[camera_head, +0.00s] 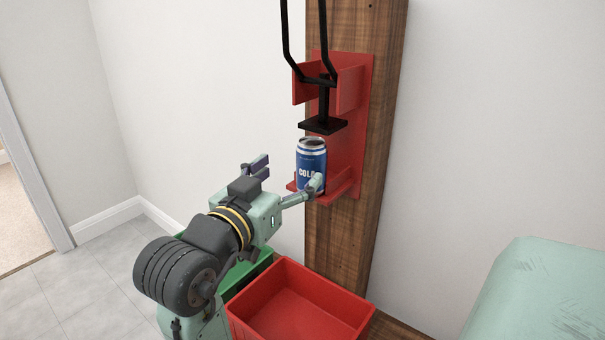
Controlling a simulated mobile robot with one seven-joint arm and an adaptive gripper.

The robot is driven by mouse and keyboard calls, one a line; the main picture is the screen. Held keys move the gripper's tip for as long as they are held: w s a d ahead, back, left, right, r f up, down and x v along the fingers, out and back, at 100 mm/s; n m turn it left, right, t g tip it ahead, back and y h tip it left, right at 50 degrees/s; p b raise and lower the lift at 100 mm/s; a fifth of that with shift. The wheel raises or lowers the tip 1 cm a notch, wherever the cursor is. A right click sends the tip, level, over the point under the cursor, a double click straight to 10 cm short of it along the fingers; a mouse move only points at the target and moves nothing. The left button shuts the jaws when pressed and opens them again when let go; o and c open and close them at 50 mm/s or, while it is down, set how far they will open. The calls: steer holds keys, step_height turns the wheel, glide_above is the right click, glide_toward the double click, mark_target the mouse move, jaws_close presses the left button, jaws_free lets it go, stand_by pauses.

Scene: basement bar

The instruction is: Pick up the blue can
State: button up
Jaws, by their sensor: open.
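The blue can (311,159), with white lettering and a silver top, stands upright on the small ledge of a red can crusher (357,150). The crusher is fixed to a wooden post. Its black press plate (323,125) hangs just above the can. My gripper (291,171) is open, reaching in from the left. One finger lies in front of the can's lower part and overlaps it in the picture; I cannot tell if it touches. The other finger is to the left, apart from the can.
A red bin (300,304) stands below the crusher. A green bin (246,268) is beside it, partly hidden by my arm. The black crusher handle (325,38) rises above. A pale green surface (540,295) is at the lower right. The left floor is clear.

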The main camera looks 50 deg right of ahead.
steer(key=p+x, duration=0.1)
steer(key=x, duration=0.4)
steer(key=p+x, duration=0.1)
steer(key=x, duration=0.4)
steer(key=shift+w+d+f, duration=0.15)
steer(key=shift+d+f, duration=0.1)
steer(key=shift+d, duration=0.05)
steer(key=shift+c, duration=0.5)
steer(key=c, duration=0.8)
